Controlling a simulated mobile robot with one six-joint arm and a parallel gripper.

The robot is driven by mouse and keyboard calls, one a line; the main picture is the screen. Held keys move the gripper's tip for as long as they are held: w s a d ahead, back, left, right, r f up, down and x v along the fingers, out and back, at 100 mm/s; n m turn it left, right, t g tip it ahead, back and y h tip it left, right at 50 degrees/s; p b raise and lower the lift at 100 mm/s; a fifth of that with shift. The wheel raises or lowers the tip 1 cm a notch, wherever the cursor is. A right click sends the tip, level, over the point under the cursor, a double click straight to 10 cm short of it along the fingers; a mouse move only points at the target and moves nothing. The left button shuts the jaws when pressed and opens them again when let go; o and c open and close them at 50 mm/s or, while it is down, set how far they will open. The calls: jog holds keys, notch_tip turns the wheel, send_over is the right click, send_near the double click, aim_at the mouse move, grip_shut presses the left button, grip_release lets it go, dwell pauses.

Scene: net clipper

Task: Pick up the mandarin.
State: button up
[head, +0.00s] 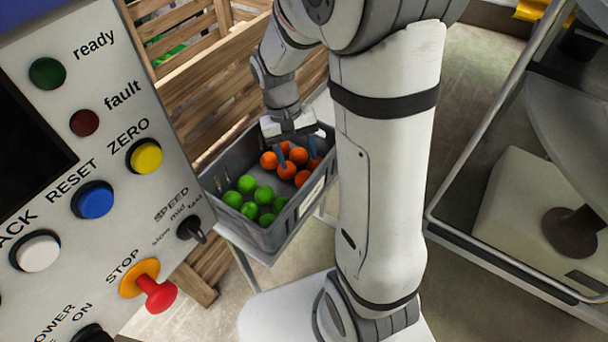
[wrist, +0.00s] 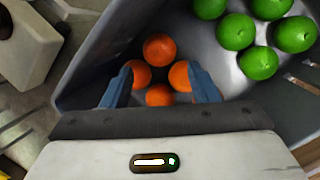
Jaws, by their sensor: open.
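Several orange mandarins (head: 286,171) lie in the far half of a grey crate (head: 285,238) in the head view. My gripper (head: 296,158) is over them inside the crate, with blue fingers pointing down. In the wrist view, my gripper (wrist: 160,84) is open, one finger on each side of the group. One mandarin (wrist: 159,48) is ahead of the fingers, another (wrist: 158,96) lies between them, and two more are partly hidden by the fingertips. I cannot tell whether the fingers touch any fruit.
Several green fruits (head: 247,184) fill the near half of the crate, which stands on a light stand. A control panel (head: 75,130) with buttons is at the left. Wooden crates (head: 215,85) stand behind. A metal-framed cart (head: 470,235) is at the right.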

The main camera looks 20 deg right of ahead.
aim_at(303, 174)
jog(key=x, duration=0.6)
jog(key=shift+s, duration=0.15)
jog(key=shift+c, duration=0.4)
jog(key=c, duration=0.7)
jog(key=shift+r, duration=0.1)
